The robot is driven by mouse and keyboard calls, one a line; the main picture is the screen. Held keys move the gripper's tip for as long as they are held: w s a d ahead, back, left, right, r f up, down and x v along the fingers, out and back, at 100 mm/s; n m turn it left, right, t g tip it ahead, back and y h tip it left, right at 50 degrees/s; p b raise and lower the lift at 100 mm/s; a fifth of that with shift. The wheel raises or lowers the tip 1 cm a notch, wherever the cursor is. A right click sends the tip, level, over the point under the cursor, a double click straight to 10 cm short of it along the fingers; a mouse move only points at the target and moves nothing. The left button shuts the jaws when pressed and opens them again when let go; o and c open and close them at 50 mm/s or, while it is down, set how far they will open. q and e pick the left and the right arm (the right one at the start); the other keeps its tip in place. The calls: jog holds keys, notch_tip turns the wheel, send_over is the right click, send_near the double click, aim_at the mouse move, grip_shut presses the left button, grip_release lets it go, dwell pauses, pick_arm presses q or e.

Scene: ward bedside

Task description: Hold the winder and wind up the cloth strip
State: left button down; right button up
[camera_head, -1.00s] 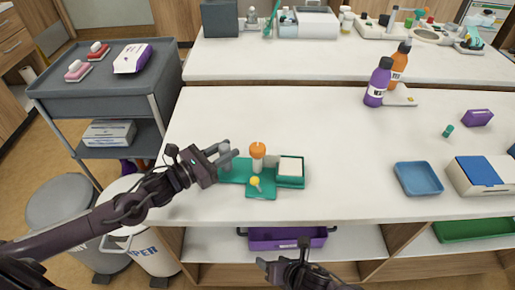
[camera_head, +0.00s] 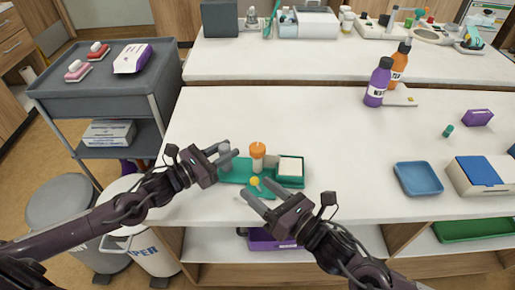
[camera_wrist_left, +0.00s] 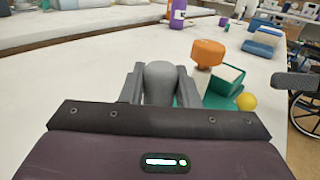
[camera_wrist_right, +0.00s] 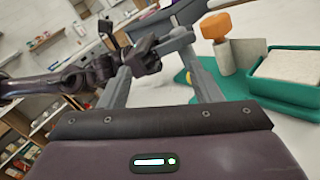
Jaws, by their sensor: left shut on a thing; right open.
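The winder's green base (camera_head: 232,175) lies on the white table. It carries a grey rounded post (camera_wrist_left: 160,80), a white roller with an orange top (camera_head: 257,150) and a yellow knob (camera_head: 254,181). A green tray (camera_wrist_right: 285,92) at its right holds a flat white piece (camera_wrist_right: 290,65), seemingly the cloth strip. My left gripper (camera_head: 228,158) is shut on the grey post. My right gripper (camera_head: 258,193) is open and empty at the near side of the base, close to the yellow knob. I cannot tell whether it touches anything.
A blue tray (camera_head: 418,178) and a blue-and-white box (camera_head: 480,175) stand on the right of the table. A purple bottle (camera_head: 377,82) and an orange bottle (camera_head: 400,62) stand at the back. The table's middle is clear. A grey cart (camera_head: 105,85) stands at the left.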

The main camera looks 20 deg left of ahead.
aim_at(261, 155)
jog(key=w+d+n, duration=0.1)
jog(key=w+d, duration=0.1)
jog(key=w+d+n+t+h, duration=0.1)
jog(key=w+d, duration=0.1)
jog(key=shift+w+d+f+n, duration=0.1)
jog(key=shift+w+d+n, duration=0.3)
jog(key=shift+w+d+t, duration=0.1)
jog(key=shift+w+t, duration=0.15)
jog(key=shift+t, duration=0.15)
jog(key=x, duration=1.1)
jog(key=shift+w+a+f, duration=0.1)
jog(key=shift+w+a, duration=0.15)
jog(key=shift+a, duration=0.05)
jog(key=c, duration=1)
jog(key=shift+s+a+m+t+h, duration=0.15)
jog(key=shift+m+t+h, duration=0.25)
jog(key=shift+t+h, duration=0.3)
jog(key=shift+m+t+h, duration=1)
jog(key=shift+t+h, duration=0.1)
